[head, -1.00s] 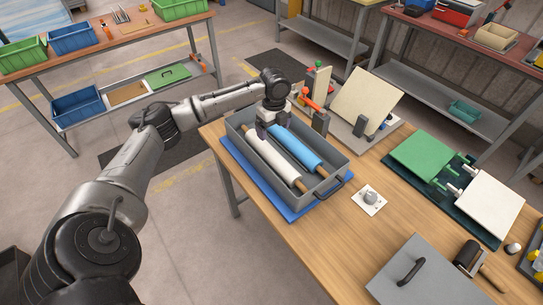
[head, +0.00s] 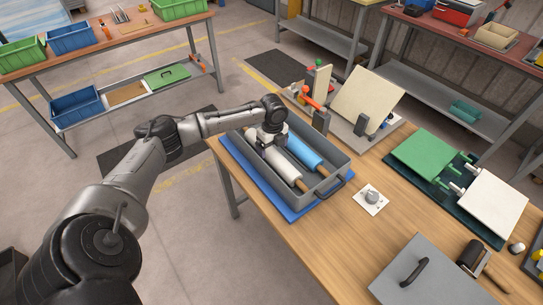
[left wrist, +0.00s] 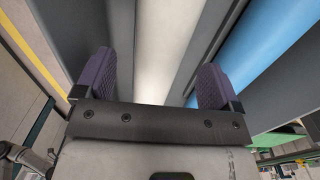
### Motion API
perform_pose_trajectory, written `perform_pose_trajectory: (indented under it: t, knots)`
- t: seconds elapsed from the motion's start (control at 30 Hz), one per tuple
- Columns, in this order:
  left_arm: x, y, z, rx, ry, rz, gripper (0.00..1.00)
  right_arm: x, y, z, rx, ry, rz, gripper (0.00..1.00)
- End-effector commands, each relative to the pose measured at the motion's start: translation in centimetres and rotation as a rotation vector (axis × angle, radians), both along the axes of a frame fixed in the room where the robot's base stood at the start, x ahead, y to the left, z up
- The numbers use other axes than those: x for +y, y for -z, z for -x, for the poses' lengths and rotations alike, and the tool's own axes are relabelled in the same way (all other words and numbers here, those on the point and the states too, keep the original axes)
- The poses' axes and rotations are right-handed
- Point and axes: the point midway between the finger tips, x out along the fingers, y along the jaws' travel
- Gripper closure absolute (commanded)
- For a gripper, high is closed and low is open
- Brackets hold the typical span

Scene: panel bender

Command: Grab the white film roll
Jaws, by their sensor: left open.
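The white film roll (head: 273,160) lies in a grey tray (head: 322,192) on the wooden table, with its brown core end showing at the near right. A blue film roll (head: 304,149) lies beside it, to the right. My left gripper (head: 266,143) is over the far end of the white roll. In the left wrist view, the left gripper (left wrist: 155,80) is open, with its two purple fingers apart and the white roll (left wrist: 165,45) between them in the picture. I cannot tell whether the fingers touch it. The blue roll (left wrist: 265,40) is outside the right finger. My right gripper is not in view.
The tray sits on a blue mat (head: 291,215). A white plate with a knob (head: 371,197) lies to its right, and a fixture with an upright beige panel (head: 367,98) stands behind. A grey lid with a handle (head: 418,272) lies at the front.

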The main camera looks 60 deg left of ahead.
Motion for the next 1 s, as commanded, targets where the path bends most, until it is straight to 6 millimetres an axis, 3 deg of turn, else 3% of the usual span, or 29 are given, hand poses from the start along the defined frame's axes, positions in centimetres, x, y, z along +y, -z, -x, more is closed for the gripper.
perform_pose_trajectory:
  t: [0.2, 0.5, 1.0]
  knots:
    - [0.2, 3.0, 0.1, 0.002, -0.002, -0.001, 0.12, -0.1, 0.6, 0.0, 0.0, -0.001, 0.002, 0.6]
    - [0.2, 3.5, 0.1, 0.0, -0.001, -0.001, 0.13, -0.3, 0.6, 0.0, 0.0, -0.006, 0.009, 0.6]
    - [0.2, 3.5, 0.1, 0.0, -0.001, -0.001, 0.6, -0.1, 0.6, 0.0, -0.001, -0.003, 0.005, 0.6]
